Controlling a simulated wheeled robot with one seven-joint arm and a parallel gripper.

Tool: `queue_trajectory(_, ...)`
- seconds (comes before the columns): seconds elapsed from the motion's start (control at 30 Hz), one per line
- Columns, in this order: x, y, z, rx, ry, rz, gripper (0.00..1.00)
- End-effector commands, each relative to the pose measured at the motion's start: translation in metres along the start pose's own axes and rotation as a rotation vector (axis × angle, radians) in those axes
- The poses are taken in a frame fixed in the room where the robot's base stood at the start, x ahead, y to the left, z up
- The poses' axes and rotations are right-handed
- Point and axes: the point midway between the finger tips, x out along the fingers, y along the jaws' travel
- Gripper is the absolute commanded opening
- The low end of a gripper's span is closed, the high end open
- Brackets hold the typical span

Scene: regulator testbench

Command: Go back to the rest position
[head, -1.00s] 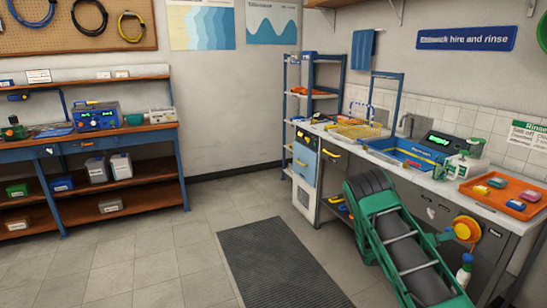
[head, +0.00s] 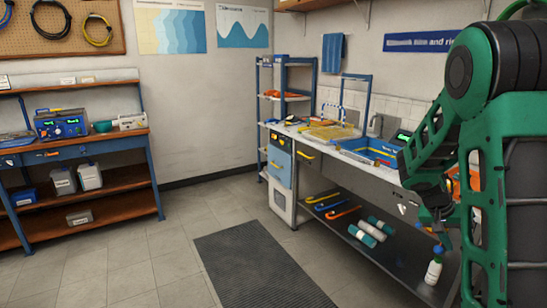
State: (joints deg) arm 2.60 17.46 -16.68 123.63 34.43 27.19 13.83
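My green and black arm fills the right side of the head view. Its upper joint is high, and the forearm folds down to the left in front of the counter. My gripper (head: 437,212) is small and dark at the lower end of the arm, in front of the counter's front edge. It points downward, and its fingers are too dark and small to tell open from shut. I see nothing clearly held in it. A white bottle with a blue cap (head: 433,268) stands below it, apart from it as far as I can see.
The sink counter (head: 305,140) runs along the right, with a blue basin (head: 372,150). Its lower shelf (head: 345,250) carries hooked tools and rolled cylinders. A wooden workbench (head: 90,150) stands left. The floor around the dark mat (head: 255,265) is clear. My arm hides the counter's right end.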

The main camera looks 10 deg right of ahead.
Motion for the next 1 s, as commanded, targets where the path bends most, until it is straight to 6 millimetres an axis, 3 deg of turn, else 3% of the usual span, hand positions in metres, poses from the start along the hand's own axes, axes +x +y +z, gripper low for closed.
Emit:
queue_trajectory(0.2,-0.041,0.032,0.055,-0.034,-0.125,-0.131,0.38)
queue_trajectory(0.7,-0.126,0.087,0.202,-0.221,-0.316,-0.429,0.38)
queue_trajectory(0.9,-0.146,0.100,0.248,-0.298,-0.347,-0.506,0.38)
queue_trajectory(1.0,-0.150,0.104,0.260,-0.320,-0.355,-0.524,0.38)
